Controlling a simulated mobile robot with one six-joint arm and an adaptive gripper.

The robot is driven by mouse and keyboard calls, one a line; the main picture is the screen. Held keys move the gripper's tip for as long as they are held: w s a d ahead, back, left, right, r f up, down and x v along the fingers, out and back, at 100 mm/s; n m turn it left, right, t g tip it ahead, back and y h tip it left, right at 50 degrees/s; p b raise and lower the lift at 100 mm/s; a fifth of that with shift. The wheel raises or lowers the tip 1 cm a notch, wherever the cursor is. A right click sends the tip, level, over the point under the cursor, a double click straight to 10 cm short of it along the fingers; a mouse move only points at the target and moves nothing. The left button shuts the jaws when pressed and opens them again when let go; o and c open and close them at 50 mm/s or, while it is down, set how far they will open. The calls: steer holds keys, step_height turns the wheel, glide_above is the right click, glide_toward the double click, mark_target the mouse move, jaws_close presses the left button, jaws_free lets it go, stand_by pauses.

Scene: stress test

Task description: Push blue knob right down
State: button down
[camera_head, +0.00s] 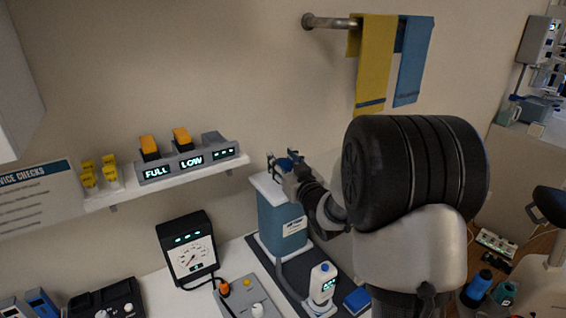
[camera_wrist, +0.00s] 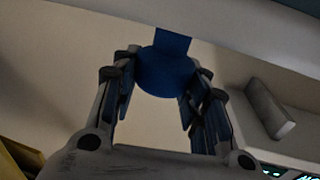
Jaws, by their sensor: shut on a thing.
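The blue knob (camera_wrist: 165,75) is a round blue piece with a flat blue part behind it in the wrist view. The fingers of my gripper (camera_wrist: 162,82) stand on its left and right sides, shut on it. In the head view the knob (camera_head: 291,157) is a small blue patch, partly hidden by my gripper (camera_head: 287,166). It is above the white top of a blue-grey tank (camera_head: 282,222) with a label. My arm hides part of the tank's right side. How far down the knob sits cannot be told.
A shelf (camera_head: 128,195) with a FULL/LOW display unit (camera_head: 188,162) is left of the tank. A dial gauge (camera_head: 190,252), a grey control box (camera_head: 245,300) and a white bottle (camera_head: 321,284) stand below. Towels (camera_head: 374,62) hang from a wall rail.

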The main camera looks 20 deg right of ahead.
steer(key=shift+s+f, duration=0.1)
steer(key=shift+f, duration=0.3)
steer(key=c, duration=1.4)
jaws_free()
steer(key=o, duration=0.5)
steer(key=shift+r, duration=0.15)
steer(key=s, duration=1.1)
steer(key=shift+s+d, duration=0.2)
steer(key=shift+s, duration=0.2)
